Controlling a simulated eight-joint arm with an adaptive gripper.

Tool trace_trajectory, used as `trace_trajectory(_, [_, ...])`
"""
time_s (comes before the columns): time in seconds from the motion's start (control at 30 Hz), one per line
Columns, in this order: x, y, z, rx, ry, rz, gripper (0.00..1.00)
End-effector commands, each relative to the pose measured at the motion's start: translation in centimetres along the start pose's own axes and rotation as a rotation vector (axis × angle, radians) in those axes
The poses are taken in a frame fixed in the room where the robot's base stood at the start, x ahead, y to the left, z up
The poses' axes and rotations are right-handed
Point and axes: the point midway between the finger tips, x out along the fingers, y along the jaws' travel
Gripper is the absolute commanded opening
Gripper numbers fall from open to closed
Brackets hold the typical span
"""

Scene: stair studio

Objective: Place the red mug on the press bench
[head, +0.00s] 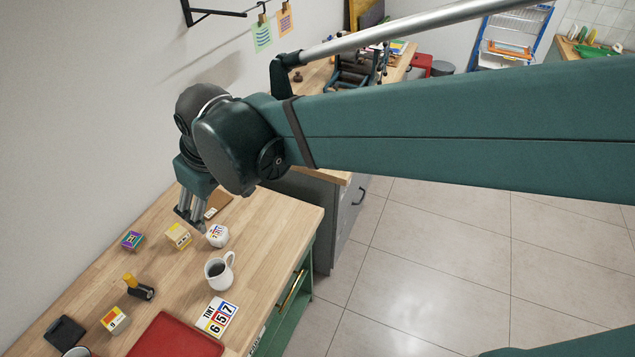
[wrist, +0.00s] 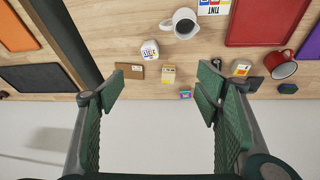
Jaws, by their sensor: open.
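The red mug (wrist: 283,66) stands at the right of the wrist view, beside the red tray. In the head view only a pale mug rim (head: 76,352) shows at the bottom left edge, probably the same mug. My gripper (head: 188,218) is above the near bench, toward its wall side, well away from the red mug. In the wrist view my gripper (wrist: 160,92) has its fingers wide apart with nothing between them. The press bench (head: 316,77) stands beyond the near bench, with a dark press (head: 352,70) on it, partly hidden by my arm.
A white mug (head: 219,270) with dark contents, a red tray (head: 172,338), a number card (head: 216,317), a white jar (head: 217,236) and several small boxes occupy the near bench (head: 265,225). In the wrist view an orange panel (wrist: 15,30) and a dark panel (wrist: 40,78) lie past a dark gap.

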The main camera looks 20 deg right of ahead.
Motion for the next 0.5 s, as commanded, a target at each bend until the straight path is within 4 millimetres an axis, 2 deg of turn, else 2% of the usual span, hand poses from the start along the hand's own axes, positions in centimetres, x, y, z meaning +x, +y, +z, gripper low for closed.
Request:
trace_trajectory(0.2, [-2.1, 4.0, 4.1, 0.121, 0.041, 0.042, 0.64])
trace_trajectory(0.5, [-4.3, 8.4, 9.8, 0.284, 0.1, 0.102, 0.64])
